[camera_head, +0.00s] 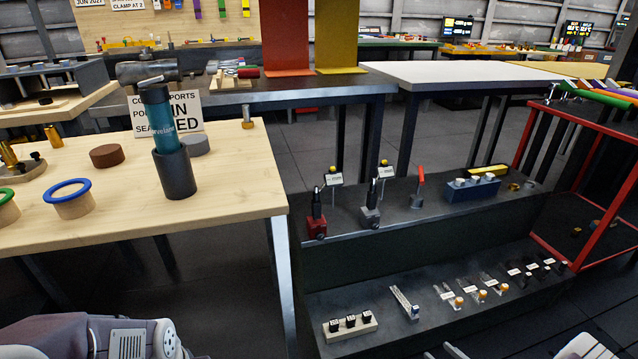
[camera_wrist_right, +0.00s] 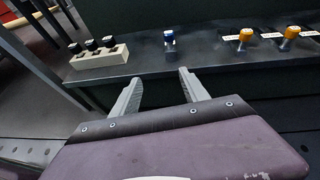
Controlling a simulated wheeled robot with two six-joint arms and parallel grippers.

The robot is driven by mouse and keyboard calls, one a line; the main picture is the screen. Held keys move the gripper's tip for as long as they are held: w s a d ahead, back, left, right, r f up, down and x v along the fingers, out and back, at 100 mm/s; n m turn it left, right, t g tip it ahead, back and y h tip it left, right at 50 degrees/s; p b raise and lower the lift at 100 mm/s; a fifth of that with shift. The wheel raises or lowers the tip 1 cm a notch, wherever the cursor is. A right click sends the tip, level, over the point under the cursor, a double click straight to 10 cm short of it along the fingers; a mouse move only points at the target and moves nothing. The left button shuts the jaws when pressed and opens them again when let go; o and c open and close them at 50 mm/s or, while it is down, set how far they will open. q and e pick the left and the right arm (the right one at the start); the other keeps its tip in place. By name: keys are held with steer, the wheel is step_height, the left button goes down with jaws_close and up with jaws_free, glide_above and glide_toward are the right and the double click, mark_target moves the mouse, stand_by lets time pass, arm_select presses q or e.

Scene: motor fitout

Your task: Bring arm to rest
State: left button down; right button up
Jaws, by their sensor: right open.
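My right gripper (camera_head: 438,350) shows only in part at the bottom edge of the head view, low in front of the dark stepped shelf (camera_head: 335,285). In the right wrist view its two grey fingers (camera_wrist_right: 160,78) are spread apart with nothing between them. They point at the front edge of the lower shelf step, apart from the pieces on it. At the bottom left of the head view is a purple-grey part of my left arm; no left fingers show.
A pale block with three black pieces (camera_head: 350,325) sits on the lower step; it also shows in the wrist view (camera_wrist_right: 98,57). A wooden table (camera_head: 240,180) with a teal cylinder in a dark cup (camera_head: 175,173) stands left. A red-framed rack (camera_head: 548,250) stands right.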

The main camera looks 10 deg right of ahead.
steer(key=w+a+r+n+g+y+p, duration=0.2)
steer(key=w+a+r+n+y, duration=0.3)
steer(key=w+a+r+n, duration=0.55)
steer(key=a+r+n+g+y+p, duration=0.2)
steer(key=a+r+n+g+y, duration=0.15)
steer(key=a+r, duration=0.75)
steer(key=s+a+r+n+g+h+p, duration=0.25)
steer(key=s+a+r+n+g, duration=0.25)
steer(key=s+a+n+g, duration=0.5)
steer(key=s+d+f+n+t+h, duration=0.2)
steer(key=s+d+n+t+h, duration=0.2)
steer(key=s+d+n+h, duration=0.35)
step_height(320, 180, up, 38)
steer(key=w+n+p, duration=0.1)
steer(key=p, duration=3.7)
steer(key=shift+a+r+n+h, duration=0.25)
steer(key=shift+a+n+h, duration=0.1)
